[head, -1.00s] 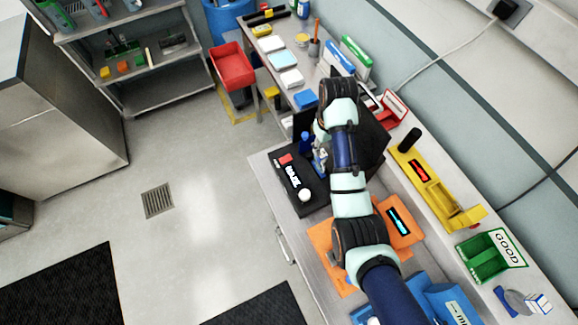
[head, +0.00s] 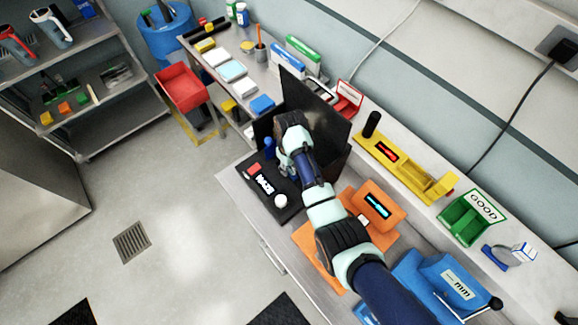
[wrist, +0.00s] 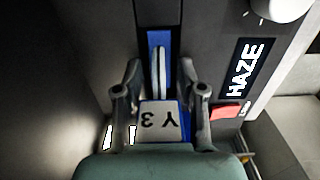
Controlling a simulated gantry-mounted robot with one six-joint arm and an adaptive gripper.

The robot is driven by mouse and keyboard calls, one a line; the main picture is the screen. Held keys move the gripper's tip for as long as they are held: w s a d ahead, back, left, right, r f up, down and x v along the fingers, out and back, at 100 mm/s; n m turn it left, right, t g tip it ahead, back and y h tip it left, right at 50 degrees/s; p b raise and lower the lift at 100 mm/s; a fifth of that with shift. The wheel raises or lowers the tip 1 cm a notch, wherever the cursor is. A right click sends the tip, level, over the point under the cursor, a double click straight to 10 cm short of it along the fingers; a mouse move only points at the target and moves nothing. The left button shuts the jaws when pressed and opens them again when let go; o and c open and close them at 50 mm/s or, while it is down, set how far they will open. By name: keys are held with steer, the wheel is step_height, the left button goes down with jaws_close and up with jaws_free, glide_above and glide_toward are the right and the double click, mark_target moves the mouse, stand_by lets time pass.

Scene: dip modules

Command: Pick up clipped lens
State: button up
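The clipped lens (wrist: 160,68) shows in the wrist view as a thin pale disc seen edge-on in a blue slot. A blue clip with a white tag reading "Y 3" (wrist: 158,122) lies below it in the picture. My gripper (wrist: 160,75) is open, with one finger on each side of the clip and lens; I see gaps beside the lens. In the head view my gripper (head: 286,170) is low over the black haze meter (head: 262,192), and my wrist hides the lens.
The haze meter's black lid (head: 312,112) stands open behind my wrist. A blue post (head: 269,148) and white knob (head: 281,201) rise from the meter. An orange device (head: 375,205), yellow gauge (head: 405,165) and green GOOD bin (head: 470,215) stand to the right.

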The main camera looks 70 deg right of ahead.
steer(key=shift+c, duration=0.3)
jaws_close()
steer(key=shift+r, duration=0.2)
step_height(320, 180, up, 12)
steer(key=p, duration=0.3)
steer(key=shift+r, duration=0.25)
step_height(320, 180, up, 7)
steer(key=p, duration=0.7)
steer(key=shift+r+p, duration=0.15)
steer(key=shift+p, duration=0.25)
